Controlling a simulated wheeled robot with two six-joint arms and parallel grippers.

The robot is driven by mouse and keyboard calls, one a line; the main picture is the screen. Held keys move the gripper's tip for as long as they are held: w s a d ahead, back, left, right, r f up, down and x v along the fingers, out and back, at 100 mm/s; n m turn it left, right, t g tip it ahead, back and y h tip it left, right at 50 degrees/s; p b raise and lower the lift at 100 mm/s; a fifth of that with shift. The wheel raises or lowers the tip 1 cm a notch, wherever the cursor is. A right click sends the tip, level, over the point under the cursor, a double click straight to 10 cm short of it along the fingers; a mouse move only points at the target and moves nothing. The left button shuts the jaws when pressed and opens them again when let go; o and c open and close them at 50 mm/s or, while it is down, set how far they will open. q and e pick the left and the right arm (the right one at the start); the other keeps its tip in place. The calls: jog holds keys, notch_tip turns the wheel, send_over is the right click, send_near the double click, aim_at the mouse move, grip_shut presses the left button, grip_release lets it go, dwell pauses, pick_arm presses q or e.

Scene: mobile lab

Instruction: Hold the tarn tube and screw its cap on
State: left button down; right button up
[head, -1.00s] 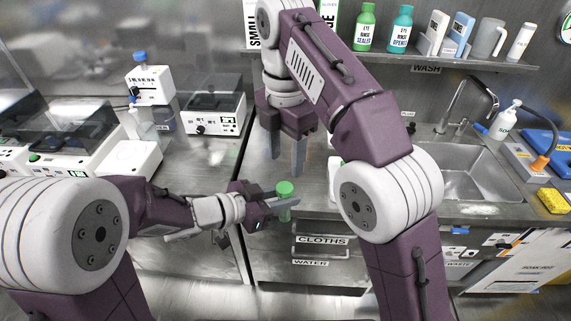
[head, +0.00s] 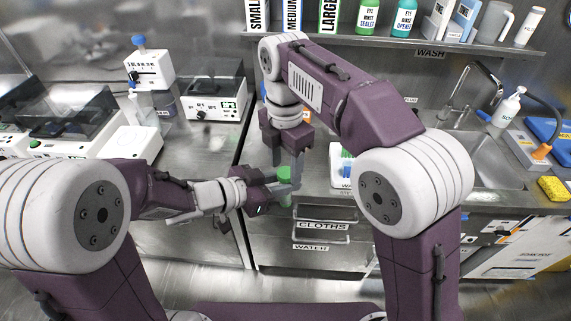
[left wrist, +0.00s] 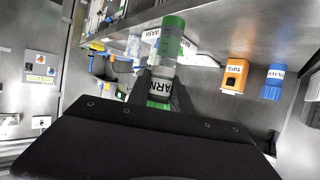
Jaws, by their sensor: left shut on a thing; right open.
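The tarn tube (left wrist: 160,88) is clear with a white label, partly readable as "ARN", and a green part shows low between the fingers. My left gripper (left wrist: 160,85) is shut on the tube around its label. A green cap (left wrist: 173,24) sits at the tube's upper end; I cannot tell how tightly. In the head view the green cap (head: 284,173) stands above the left gripper's fingers. My right gripper (head: 287,168) is open, pointing down, with its fingers close around or just behind the cap; contact is unclear.
The sink (head: 480,165) is at the right. A shelf (head: 400,45) of bottles runs above. Lab devices (head: 212,100) stand at the left. Bare bench (head: 195,165) lies left of the tube.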

jog(key=shift+f, duration=0.25)
grip_shut()
jog(key=m, duration=0.3)
jog(key=shift+o, duration=0.5)
grip_release()
